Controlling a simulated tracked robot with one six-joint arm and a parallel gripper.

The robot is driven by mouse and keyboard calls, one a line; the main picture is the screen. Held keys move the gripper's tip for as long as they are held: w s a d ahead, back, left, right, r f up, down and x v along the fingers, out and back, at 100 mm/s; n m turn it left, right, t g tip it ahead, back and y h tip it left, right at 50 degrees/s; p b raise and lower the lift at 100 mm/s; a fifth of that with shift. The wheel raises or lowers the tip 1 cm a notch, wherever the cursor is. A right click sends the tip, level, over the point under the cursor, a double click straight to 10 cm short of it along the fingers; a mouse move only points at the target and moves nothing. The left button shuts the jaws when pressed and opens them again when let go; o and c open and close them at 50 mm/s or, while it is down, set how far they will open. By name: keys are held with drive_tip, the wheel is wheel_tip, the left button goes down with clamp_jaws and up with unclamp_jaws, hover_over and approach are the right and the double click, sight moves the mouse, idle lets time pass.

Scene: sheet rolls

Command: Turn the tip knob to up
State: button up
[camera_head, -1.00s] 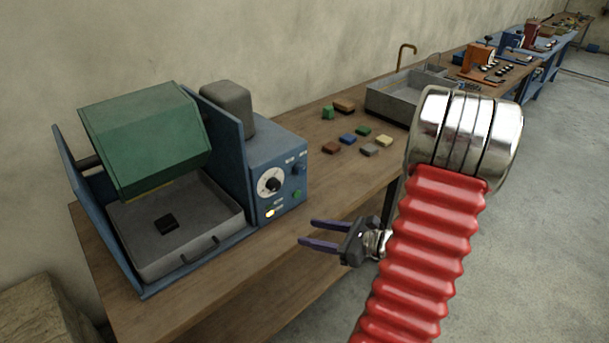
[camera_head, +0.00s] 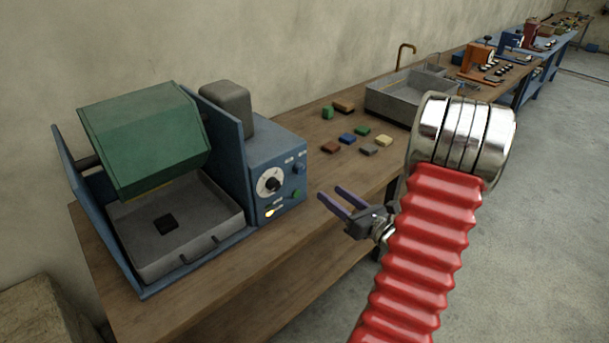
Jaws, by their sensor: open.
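The blue machine (camera_head: 251,165) stands on the wooden bench, with a control panel on its right side. The panel has a black knob (camera_head: 273,185) on a white dial, a small dark blue knob (camera_head: 298,168) at upper right, a green button (camera_head: 296,194) and a pale lit part (camera_head: 269,212) at the bottom. The labels are too small to read, so I cannot tell which knob is the tip knob. My gripper (camera_head: 330,192) is open and empty, its two purple fingers pointing left toward the panel. It is to the right of the panel, apart from it.
A green tilted hood (camera_head: 145,140) hangs over a grey tray (camera_head: 200,215) holding a small black block (camera_head: 166,223). Several coloured blocks (camera_head: 347,138) lie on the bench behind my gripper. A grey sink (camera_head: 385,100) is farther back. The bench front (camera_head: 250,262) is clear.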

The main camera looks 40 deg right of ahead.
sight(302, 172)
drive_tip(key=w, duration=1.3)
drive_tip(key=shift+w+d, duration=0.1)
drive_tip(key=shift+d, duration=0.05)
drive_tip(key=shift+c, duration=0.5)
drive_tip(key=c, duration=0.9)
